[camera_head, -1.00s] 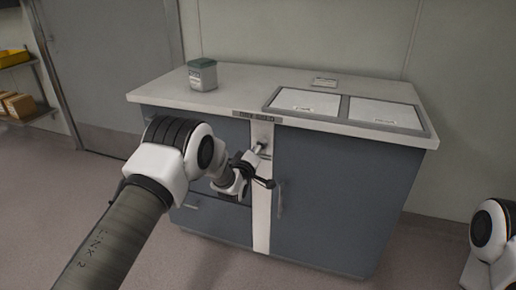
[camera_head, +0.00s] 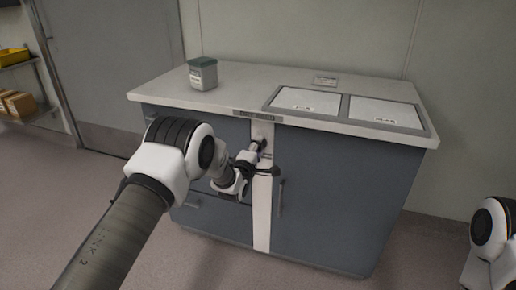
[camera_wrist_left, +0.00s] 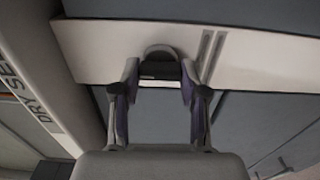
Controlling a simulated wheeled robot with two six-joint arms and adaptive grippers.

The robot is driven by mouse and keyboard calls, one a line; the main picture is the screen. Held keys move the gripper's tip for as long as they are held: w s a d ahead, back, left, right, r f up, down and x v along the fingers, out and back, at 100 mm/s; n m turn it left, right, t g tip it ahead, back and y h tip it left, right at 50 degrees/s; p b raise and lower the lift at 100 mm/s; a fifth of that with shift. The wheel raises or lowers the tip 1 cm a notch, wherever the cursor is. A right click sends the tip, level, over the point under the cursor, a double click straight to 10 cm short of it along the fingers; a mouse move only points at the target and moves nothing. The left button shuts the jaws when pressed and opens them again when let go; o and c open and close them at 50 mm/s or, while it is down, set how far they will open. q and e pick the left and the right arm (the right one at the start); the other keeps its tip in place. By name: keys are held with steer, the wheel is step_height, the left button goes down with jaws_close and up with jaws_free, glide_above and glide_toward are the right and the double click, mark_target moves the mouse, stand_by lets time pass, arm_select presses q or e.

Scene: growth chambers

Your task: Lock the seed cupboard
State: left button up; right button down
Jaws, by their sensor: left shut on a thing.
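The seed cupboard (camera_head: 335,200) is a blue-grey cabinet with a pale worktop and a white vertical strip (camera_head: 262,215) between its doors. A lock knob sits high on that strip; in the left wrist view the knob (camera_wrist_left: 160,67) is a dark, rounded piece between my fingers. My left gripper (camera_head: 261,148) reaches it from the left. In the left wrist view the left gripper (camera_wrist_left: 159,88) has a finger on each side of the knob and is shut on it. Two grey marks show on the strip beside it. My right gripper is out of view.
A lidded grey-green container (camera_head: 203,74) stands on the worktop. Two white panels (camera_head: 310,102) are set in a frame at its right, with a small label plate behind. A door handle (camera_head: 280,198) stands right of the strip. Open floor lies in front.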

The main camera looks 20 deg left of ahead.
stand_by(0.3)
arm_select(q)
steer(key=o, duration=1.1)
steer(key=shift+a, duration=0.1)
steer(key=shift+o, duration=0.2)
steer(key=s, duration=1.2)
steer(key=shift+a, duration=0.2)
steer(key=shift+f, duration=0.1)
